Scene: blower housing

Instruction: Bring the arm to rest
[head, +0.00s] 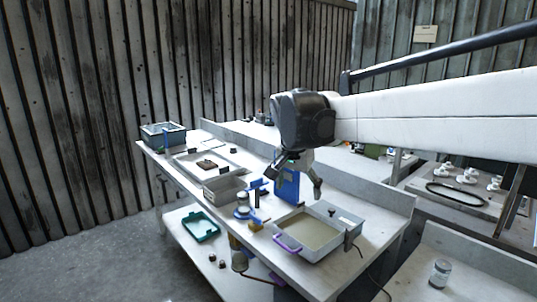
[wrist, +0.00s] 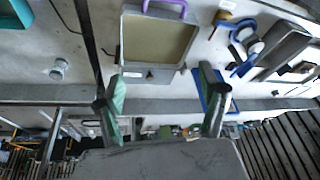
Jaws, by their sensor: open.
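My gripper (head: 296,172) hangs from the end of my white arm, above the bench near a blue upright block (head: 286,185). In the wrist view my gripper (wrist: 162,95) shows its two green-grey fingers wide apart, with nothing between them. A grey tray with a beige inside (head: 312,232) and a purple handle (head: 287,243) lies on the bench below and in front of the gripper. The tray also shows in the wrist view (wrist: 157,70), beyond the fingertips. The gripper appears clear of the tray and the bench.
The white bench (head: 355,183) also carries a grey bin (head: 224,189), a blue-and-white device (head: 243,208) and a blue-grey crate (head: 163,134) at its far left end. A teal tray (head: 201,227) lies on the lower shelf. A can (head: 440,272) stands on a surface at the right front.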

